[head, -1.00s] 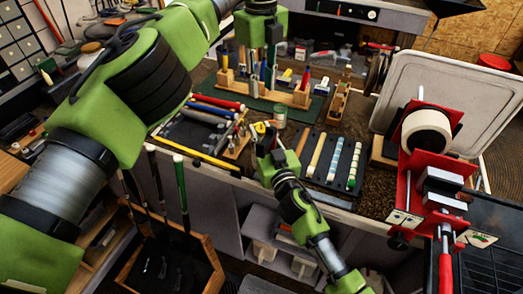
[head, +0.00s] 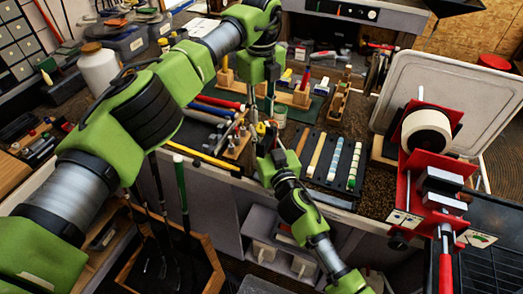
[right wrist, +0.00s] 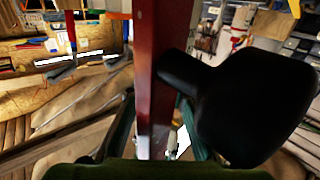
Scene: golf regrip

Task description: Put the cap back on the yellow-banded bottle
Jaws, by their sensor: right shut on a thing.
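My left gripper (head: 262,98) points down over the middle of the bench, above and close to my right gripper. Its fingertips are small and dark, and I cannot tell whether they hold a cap. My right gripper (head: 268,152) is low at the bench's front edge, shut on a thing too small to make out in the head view. The right wrist view shows a dark red upright bar (right wrist: 158,75) and a black rounded shape (right wrist: 250,100) close up. A small yellow patch (head: 261,128) shows just beyond the right gripper. I cannot make out the bottle's yellow band or the cap for certain.
A small pale can (head: 280,117) stands close beside the left gripper. A dark tray of grips (head: 331,160) lies to the right, and a red stand with a tape roll (head: 426,130) is farther right. Clubs stand in a wooden box (head: 205,250) below the bench front.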

